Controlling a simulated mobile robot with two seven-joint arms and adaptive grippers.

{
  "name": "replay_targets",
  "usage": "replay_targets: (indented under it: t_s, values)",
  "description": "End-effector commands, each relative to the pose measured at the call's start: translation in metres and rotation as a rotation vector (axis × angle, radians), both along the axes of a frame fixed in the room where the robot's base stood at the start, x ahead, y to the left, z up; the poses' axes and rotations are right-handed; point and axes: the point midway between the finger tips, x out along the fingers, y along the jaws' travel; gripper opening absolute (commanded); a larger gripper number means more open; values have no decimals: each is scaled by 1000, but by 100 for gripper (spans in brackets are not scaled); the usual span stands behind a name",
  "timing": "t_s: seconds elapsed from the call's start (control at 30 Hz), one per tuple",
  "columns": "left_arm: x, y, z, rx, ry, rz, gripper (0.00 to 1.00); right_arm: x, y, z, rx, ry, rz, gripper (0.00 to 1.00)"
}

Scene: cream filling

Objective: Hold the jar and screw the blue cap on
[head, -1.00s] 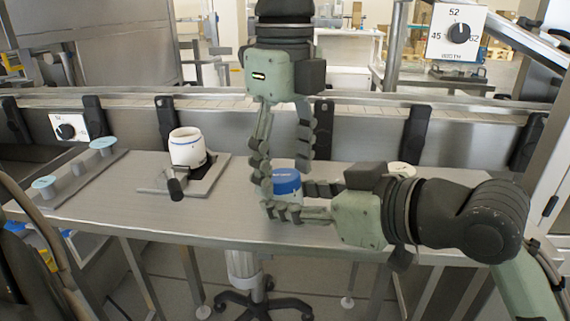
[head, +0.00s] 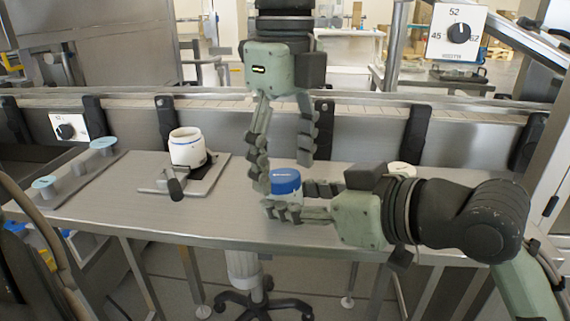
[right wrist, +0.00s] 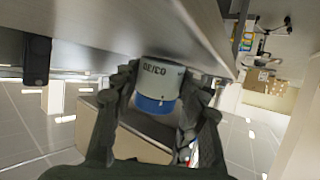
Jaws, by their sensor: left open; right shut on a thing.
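The white jar (head: 290,198) stands upright at the table's front middle, with the blue cap (head: 286,181) on its top. My right gripper (head: 285,203) comes from the right and is shut around the jar's sides. In the right wrist view the jar (right wrist: 163,73), with dark lettering, is between my right fingers (right wrist: 165,85), and the blue cap (right wrist: 156,104) sits against its end. Whether the cap is fully tight cannot be told. My left gripper (head: 283,172) points down, open, with its fingers around and above the cap, apparently not clamping it.
Another white jar (head: 187,147) without a blue cap stands on a metal fixture (head: 212,172) with a black-handled lever. Light-blue discs (head: 103,143) stand on a strip at left. A white lid-like item (head: 402,168) lies behind my right gripper. A conveyor rail runs behind the table.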

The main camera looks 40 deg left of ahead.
Motion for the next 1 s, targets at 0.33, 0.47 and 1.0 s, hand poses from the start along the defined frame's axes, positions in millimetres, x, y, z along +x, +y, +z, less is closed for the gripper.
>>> replay_targets:
  t_s: [0.33, 0.47, 1.0]
  values:
    - [1, 0, 71, -2, -6, 0, 67, 0, 0, 0, 1, 0, 0, 9]
    - [0, 0, 93, -2, -4, 0, 67, 0, 0, 0, 1, 0, 0, 9]
    - [0, 0, 113, -1, -1, 0, 67, 0, 0, 0, 1, 0, 0, 48]
